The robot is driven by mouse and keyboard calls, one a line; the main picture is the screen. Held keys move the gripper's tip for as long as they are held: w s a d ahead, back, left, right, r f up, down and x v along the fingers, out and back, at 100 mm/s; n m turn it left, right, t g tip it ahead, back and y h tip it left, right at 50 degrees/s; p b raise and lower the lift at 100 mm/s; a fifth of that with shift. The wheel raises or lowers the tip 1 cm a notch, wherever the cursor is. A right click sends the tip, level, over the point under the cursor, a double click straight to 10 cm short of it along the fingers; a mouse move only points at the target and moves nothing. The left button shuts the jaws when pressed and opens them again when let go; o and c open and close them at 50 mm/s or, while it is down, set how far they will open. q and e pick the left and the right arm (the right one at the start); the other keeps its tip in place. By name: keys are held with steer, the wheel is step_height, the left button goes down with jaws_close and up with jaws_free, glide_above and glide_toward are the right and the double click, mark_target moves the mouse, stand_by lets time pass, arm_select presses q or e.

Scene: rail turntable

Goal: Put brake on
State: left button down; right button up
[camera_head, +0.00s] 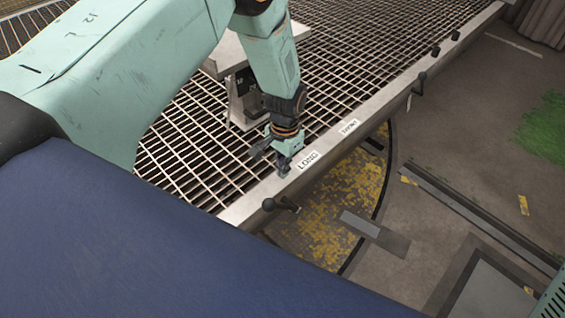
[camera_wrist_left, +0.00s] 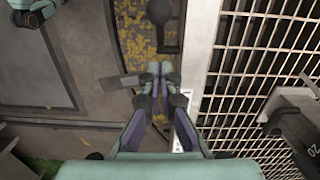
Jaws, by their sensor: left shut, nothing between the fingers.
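No part in view is legibly marked as the brake. A lever with a black ball knob (camera_head: 270,204) sticks out from the side of the metal edge beam, just below the LONG label (camera_head: 308,160). In the left wrist view a black knob (camera_wrist_left: 159,12) on a dark stem shows beyond the fingertips. My left gripper (camera_head: 283,168) is over the beam beside the LONG label, a little above and right of the near knob. Its fingers (camera_wrist_left: 152,76) are closed together and empty, apart from the knob.
Another black-knobbed lever (camera_head: 420,78) sits farther along the beam (camera_head: 385,108). A second label (camera_head: 350,127) is too small to read surely. Metal grating (camera_head: 350,50) lies behind the beam. A grey stand (camera_head: 240,95) rises there. Yellow-patched floor (camera_head: 345,190) lies below the beam.

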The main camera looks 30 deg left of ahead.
arm_select(q)
steer(key=f, duration=0.2)
steer(key=s+f+b, duration=0.1)
steer(key=f, duration=0.1)
steer(key=s+f+b, duration=0.1)
steer(key=f, duration=0.1)
steer(key=shift+s+a, duration=0.2)
steer(key=shift+a, duration=0.1)
steer(key=shift+s+a+f, duration=0.1)
steer(key=shift+s+f, duration=0.15)
steer(key=shift+s, duration=0.15)
arm_select(e)
step_height(320, 180, down, 3)
steer(key=shift+r, duration=0.15)
arm_select(q)
steer(key=shift+s+a+f, duration=0.1)
steer(key=shift+a+f, duration=0.05)
arm_select(e)
steer(key=shift+s+d, duration=0.15)
steer(key=shift+d, duration=0.05)
